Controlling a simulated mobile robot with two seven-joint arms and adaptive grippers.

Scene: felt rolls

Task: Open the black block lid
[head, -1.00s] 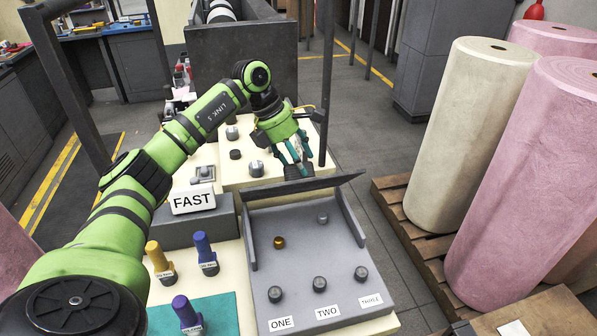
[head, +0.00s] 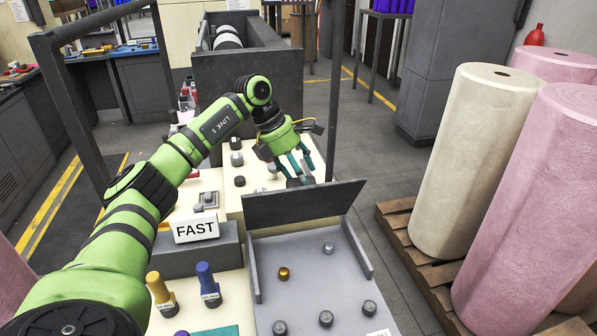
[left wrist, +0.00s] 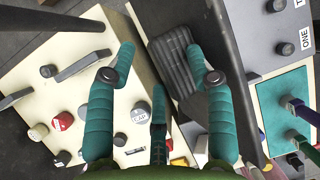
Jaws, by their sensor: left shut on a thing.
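The black block lid (head: 305,204) is a dark flat panel standing raised along the back edge of a grey tray-like box (head: 262,300), its inner face towards the head camera. A dark ribbed block (left wrist: 174,62) on the lid's outer side shows in the left wrist view, beside the dark panel (left wrist: 218,25). My left gripper (head: 299,173) is behind the lid's top edge, its teal fingers around the block and shut on it. The wrist view shows the teal fingers (left wrist: 160,78) on either side of the block. The lid hides part of the contact in the head view. My right gripper is not in view.
Inside the box are a brass knob (head: 284,273) and several grey knobs. A FAST sign (head: 196,228) stands left of it, with yellow (head: 161,291) and blue (head: 208,285) handles in front. A dark frame post (head: 337,90) stands close behind my gripper. Felt rolls (head: 465,160) stand right.

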